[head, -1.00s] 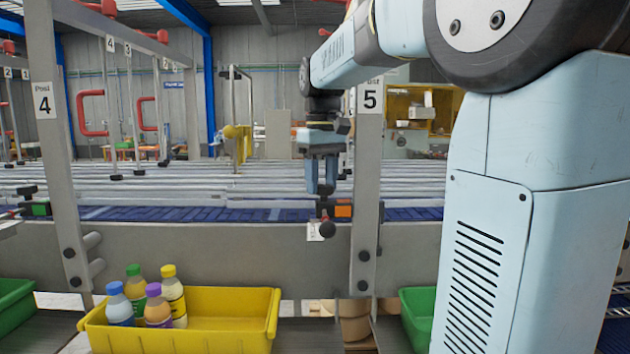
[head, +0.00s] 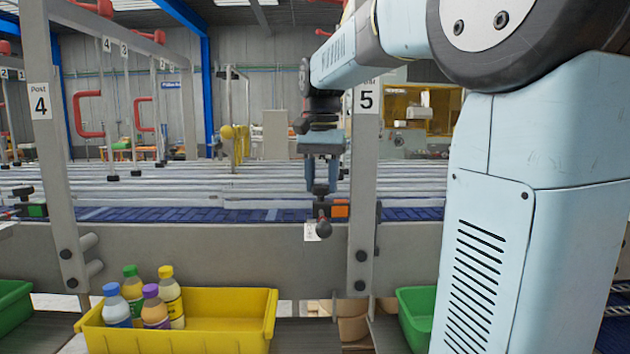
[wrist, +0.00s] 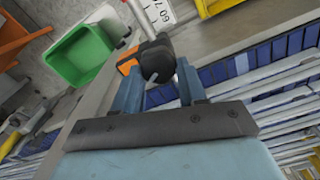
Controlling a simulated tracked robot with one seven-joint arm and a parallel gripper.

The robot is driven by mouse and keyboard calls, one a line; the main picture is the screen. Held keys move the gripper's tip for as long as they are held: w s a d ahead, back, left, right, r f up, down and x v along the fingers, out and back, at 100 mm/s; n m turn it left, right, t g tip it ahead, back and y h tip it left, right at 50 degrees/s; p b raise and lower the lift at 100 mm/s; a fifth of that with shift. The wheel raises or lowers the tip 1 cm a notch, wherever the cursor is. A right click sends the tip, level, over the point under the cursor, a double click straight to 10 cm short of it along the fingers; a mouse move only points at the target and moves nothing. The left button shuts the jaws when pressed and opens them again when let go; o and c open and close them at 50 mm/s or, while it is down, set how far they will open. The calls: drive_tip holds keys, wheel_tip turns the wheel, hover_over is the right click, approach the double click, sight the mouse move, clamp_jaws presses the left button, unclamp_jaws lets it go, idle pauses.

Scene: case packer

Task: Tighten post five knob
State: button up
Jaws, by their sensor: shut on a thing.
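Post 5 (head: 362,200) is a grey upright with a "5" sign in the head view. At its left, on the conveyor rail, is a dark clamp with an orange block (head: 341,210); the block also shows in the wrist view (wrist: 126,66). A dark ball-ended handle (head: 323,228) hangs below the clamp. My gripper (head: 321,190) points down over the clamp. In the wrist view my gripper (wrist: 158,86) has its blue fingers on either side of a round black knob (wrist: 157,62), shut on it. The fingers partly hide the knob's sides.
A yellow bin (head: 230,305) with several bottles stands at front left. A green bin (head: 415,310) stands right of post 5. Post 4 (head: 45,150) stands at left, with another clamp (head: 35,210) beside it. The conveyor (head: 200,190) runs behind the rail.

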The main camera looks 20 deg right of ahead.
sight(320, 185)
drive_tip(key=m, duration=0.5)
drive_tip(key=shift+s+a, duration=0.1)
drive_tip(key=shift+a, duration=0.1)
drive_tip(key=shift+r+m, duration=0.1)
drive_tip(key=shift+m, duration=0.2)
drive_tip(key=o, duration=0.8)
drive_tip(key=shift+a, duration=0.1)
drive_tip(key=shift+o, duration=1.3)
drive_tip(key=shift+d, duration=0.2)
wheel_tip(320, 185, up, 14)
drive_tip(key=shift+f, duration=0.25)
